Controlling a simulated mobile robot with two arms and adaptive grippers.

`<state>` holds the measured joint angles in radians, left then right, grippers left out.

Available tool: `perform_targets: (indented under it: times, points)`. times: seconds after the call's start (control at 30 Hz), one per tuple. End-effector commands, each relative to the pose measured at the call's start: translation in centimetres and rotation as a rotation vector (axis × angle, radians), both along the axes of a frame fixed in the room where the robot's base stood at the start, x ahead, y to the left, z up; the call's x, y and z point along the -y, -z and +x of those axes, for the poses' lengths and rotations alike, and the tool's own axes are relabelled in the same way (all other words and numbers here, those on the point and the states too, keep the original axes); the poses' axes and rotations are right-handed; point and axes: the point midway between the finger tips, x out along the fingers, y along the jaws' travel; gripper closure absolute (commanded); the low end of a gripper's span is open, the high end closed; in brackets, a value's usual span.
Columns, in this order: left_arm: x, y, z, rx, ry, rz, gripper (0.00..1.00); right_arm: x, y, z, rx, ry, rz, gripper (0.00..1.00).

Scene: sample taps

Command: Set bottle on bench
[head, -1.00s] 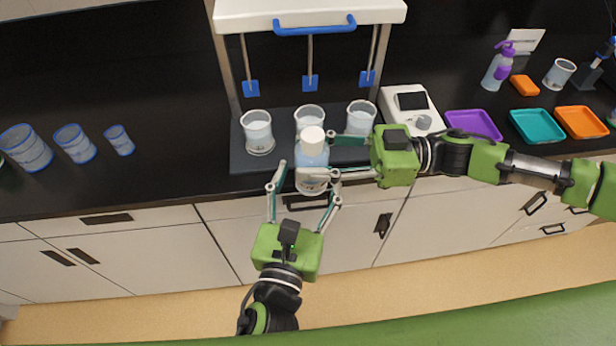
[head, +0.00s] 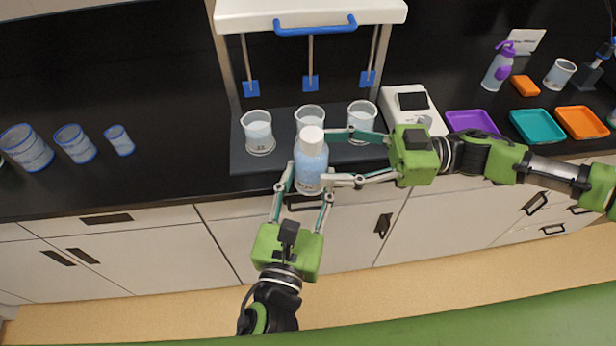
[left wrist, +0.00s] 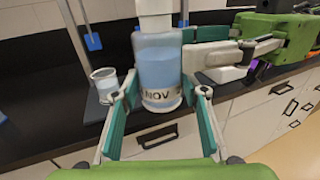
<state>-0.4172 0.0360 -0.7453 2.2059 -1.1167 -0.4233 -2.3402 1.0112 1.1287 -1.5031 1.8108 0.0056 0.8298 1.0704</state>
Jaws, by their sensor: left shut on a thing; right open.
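The bottle (head: 312,165) is clear with a white cap and blue liquid, upright at the front edge of the dark bench (head: 190,180). My left gripper (head: 306,190) is shut on its lower part; the left wrist view shows the bottle (left wrist: 160,75) between the fingers, with the letters "NOV" low on it. My right gripper (head: 325,158) is open, its fingers spread to the right of the bottle, tips close to it; the right hand also shows in the left wrist view. I cannot tell whether the bottle's base touches anything.
Three beakers with liquid, such as the left one (head: 258,133), stand on a dark pad (head: 243,160) behind the bottle, under a white stand (head: 310,12) with blue paddles. A white device (head: 425,100) and coloured trays are to the right. The bench left of the pad is clear up to the blue-rimmed beakers (head: 75,143).

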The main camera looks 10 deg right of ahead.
Motion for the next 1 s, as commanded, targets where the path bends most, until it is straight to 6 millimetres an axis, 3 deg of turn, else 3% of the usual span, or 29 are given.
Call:
perform_targets:
  times: [0.1,0.3,0.53,0.63,0.77,1.0]
  points:
    - [0.0,-0.1,0.0,0.002,0.001,-0.001,0.87,2.9,0.1,-0.1,-0.001,0.006,-0.003,0.41]
    - [0.0,-0.1,0.0,0.002,0.0,-0.001,0.87,6.6,0.1,-0.4,-0.001,0.004,-0.002,0.41]
    - [0.0,-0.1,0.0,0.002,0.0,-0.001,0.87,8.4,0.3,-0.5,0.0,0.005,0.002,0.41]
    - [0.0,-0.1,0.0,0.002,0.001,-0.001,0.87,8.4,1.6,-0.3,0.005,0.027,0.014,0.41]
    - [0.0,-0.1,0.0,0.002,0.0,-0.001,0.87,8.1,5.5,0.2,0.024,0.103,0.035,0.41]
    - [0.0,-0.1,0.0,0.002,0.0,-0.001,0.87,8.1,17.2,0.1,0.072,0.342,-0.005,0.41]
